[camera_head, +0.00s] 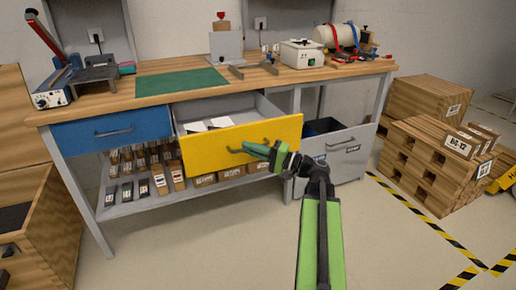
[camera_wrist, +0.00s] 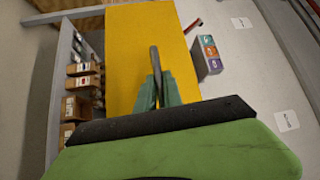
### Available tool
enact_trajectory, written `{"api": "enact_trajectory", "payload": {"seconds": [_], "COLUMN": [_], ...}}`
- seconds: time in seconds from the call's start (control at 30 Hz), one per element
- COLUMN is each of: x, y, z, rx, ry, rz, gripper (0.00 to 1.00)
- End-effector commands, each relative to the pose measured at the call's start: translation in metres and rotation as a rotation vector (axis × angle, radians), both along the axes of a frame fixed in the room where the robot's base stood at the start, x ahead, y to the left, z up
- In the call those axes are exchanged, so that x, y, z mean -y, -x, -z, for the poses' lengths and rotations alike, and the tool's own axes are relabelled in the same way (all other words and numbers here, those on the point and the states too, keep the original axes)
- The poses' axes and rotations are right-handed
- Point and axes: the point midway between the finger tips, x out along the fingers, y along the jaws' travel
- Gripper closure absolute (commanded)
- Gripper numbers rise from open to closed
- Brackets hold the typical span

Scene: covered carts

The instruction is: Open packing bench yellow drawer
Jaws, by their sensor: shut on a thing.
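The packing bench (camera_head: 150,88) has a yellow drawer (camera_head: 212,152) that stands pulled out, with its grey inside and some white papers showing. The drawer's front also fills the middle of the wrist view (camera_wrist: 125,60). My gripper (camera_head: 252,150) is at the dark bar handle (camera_head: 236,150) on the yellow front. In the wrist view my gripper's green fingers (camera_wrist: 163,92) are shut on the handle (camera_wrist: 155,62). Part of the handle is hidden by the fingers.
A blue drawer (camera_head: 112,131) beside it is shut. Boxes stand on the lower shelf (camera_head: 130,207). A grey bin drawer (camera_head: 340,150) is at the bench's right. Wooden crates (camera_head: 435,160) stand further right, and an open wooden box (camera_head: 45,225) at left. Floor in front is clear.

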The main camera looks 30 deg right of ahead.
Motion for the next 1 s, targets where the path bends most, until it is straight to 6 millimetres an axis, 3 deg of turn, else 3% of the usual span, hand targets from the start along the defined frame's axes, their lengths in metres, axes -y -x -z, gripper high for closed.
{"api": "enact_trajectory", "payload": {"seconds": [0.13, 0.17, 0.23, 0.57, 0.77, 1.0], "x": [0.001, 0.002, 0.004, 0.013, 0.035, 0.073], "y": [0.003, 0.003, 0.003, 0.008, 0.039, 0.096], "z": [0.0, 0.0, 0.0, 0.001, 0.007, 0.017], "rx": [0.0, 0.0, 0.0, -0.001, 0.0, 0.0], "ry": [-0.002, -0.001, -0.002, -0.001, -0.001, 0.0], "rz": [-0.004, -0.002, 0.001, 0.014, 0.018, 0.016], "gripper": [1.0, 0.88, 0.8, 0.8, 0.8, 0.8]}}
